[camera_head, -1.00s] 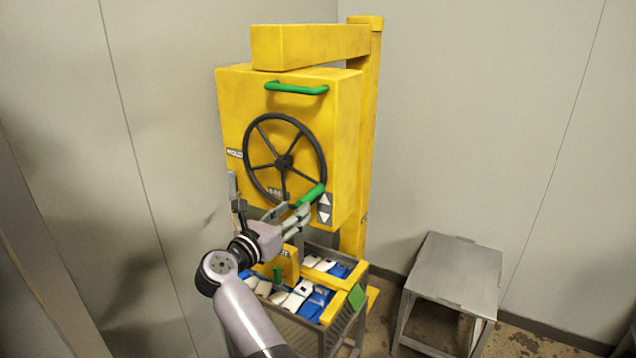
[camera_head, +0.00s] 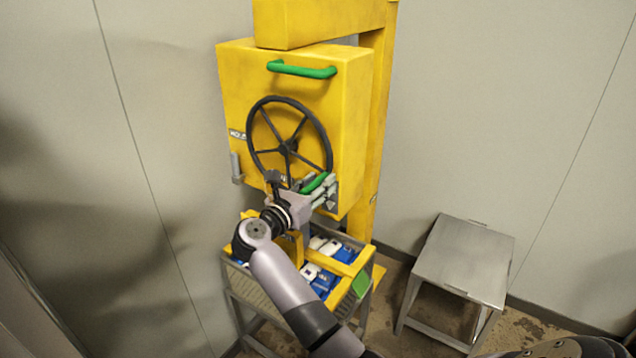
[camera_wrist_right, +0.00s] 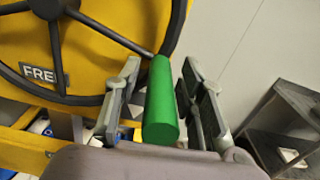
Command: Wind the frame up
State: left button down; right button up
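A yellow box housing (camera_head: 345,85) carries a black spoked handwheel (camera_head: 290,147) on its front. The wheel's green crank knob (camera_head: 314,183) is at the lower right of its rim. My right gripper (camera_head: 318,188) is at this knob. In the right wrist view, its two fingers (camera_wrist_right: 162,100) stand on either side of the green knob (camera_wrist_right: 162,105), with a gap visible on each side. The wheel rim (camera_wrist_right: 85,98) passes behind the fingers. My left gripper is not in view.
A fixed green bar handle (camera_head: 302,69) is above the wheel. Below, a metal crate stand (camera_head: 250,285) holds blue and white packs under a yellow frame (camera_head: 345,268). A low metal table (camera_head: 468,258) stands to the right. A plate reading "FRE" (camera_wrist_right: 40,75) shows behind the spokes.

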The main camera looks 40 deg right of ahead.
grip_shut()
dwell(0.6)
